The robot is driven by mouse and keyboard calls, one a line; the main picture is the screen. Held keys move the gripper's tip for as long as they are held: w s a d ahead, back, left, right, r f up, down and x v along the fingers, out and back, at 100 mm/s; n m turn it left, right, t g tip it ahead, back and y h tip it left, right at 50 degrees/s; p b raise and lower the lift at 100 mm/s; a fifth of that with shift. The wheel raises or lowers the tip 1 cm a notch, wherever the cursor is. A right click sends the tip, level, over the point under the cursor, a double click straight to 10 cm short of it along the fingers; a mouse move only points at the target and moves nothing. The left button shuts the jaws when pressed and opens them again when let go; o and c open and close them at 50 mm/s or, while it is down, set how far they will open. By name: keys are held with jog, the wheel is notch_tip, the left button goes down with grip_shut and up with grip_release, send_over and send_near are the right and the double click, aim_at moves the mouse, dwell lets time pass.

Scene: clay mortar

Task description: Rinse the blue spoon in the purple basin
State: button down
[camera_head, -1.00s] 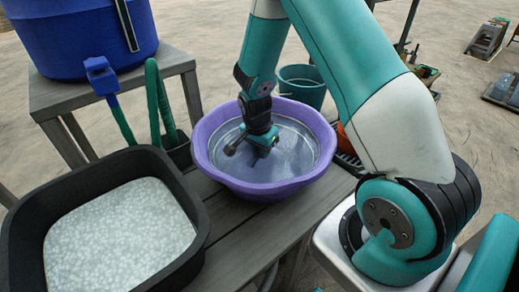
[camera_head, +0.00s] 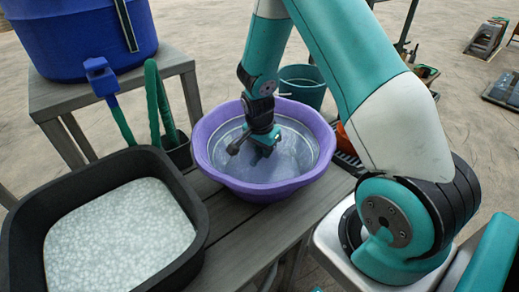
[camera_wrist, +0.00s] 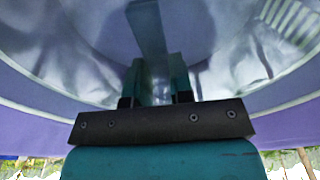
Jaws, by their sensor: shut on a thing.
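The purple basin (camera_head: 262,190) stands on the grey wooden bench and holds water. My gripper (camera_head: 266,146) points down inside the basin, near its middle, low at the water. In the wrist view my gripper (camera_wrist: 160,85) has its two fingers close together. A dark blue strip (camera_wrist: 149,30) runs up from between the fingers; it looks like the blue spoon, though part of it may be a reflection. The spoon's bowl cannot be made out. In the head view my wrist and gripper hide the spoon. The basin wall (camera_wrist: 30,105) surrounds the gripper in the wrist view.
A black tub (camera_head: 190,215) of pale, pebbly contents stands at the left on the bench (camera_head: 235,225). Blue and green-handled tools (camera_head: 103,75) stand behind it, near a large blue barrel (camera_head: 75,45). A teal bucket (camera_head: 300,88) is behind the basin.

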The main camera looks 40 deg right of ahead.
jog(key=shift+s+d, duration=0.1)
jog(key=shift+d, duration=0.2)
jog(key=shift+w+a, duration=0.2)
jog(key=shift+a, duration=0.4)
jog(key=shift+w+a, duration=0.15)
jog(key=shift+a, duration=0.45)
jog(key=shift+s+d, duration=0.15)
jog(key=shift+d, duration=0.45)
notch_tip(320, 180, up, 12)
jog(key=p, duration=1)
jog(key=shift+r, duration=0.25)
jog(key=shift+r, duration=0.1)
